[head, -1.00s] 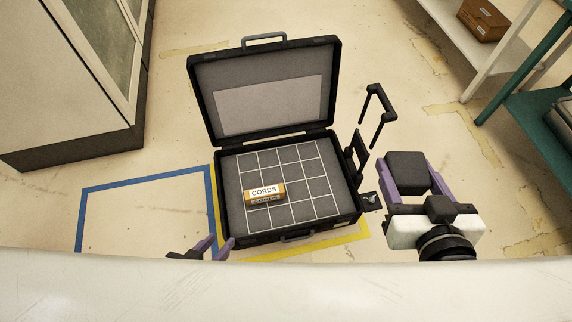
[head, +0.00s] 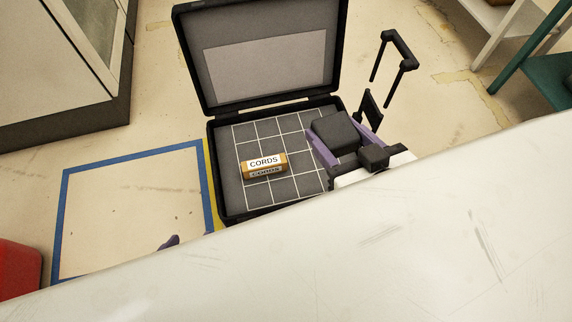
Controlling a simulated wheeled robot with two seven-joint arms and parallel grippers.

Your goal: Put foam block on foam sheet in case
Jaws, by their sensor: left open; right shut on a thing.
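The open black case (head: 213,178) lies on the floor with its lid up at the back. A dark grey foam sheet with a white grid (head: 283,189) lines its bottom. The dark foam block (head: 335,131) is between the purple fingers of my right gripper (head: 337,140), which is shut on it. The block shows over the right part of the sheet; its height above it is hard to tell. Only a purple fingertip of my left gripper (head: 169,242) shows, low on the left, outside the case; the rest is hidden behind the pale surface.
A blue floor outline (head: 63,220) is left of the case. A red object (head: 18,270) is at lower left. A pale surface (head: 330,260) covers the lower view.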

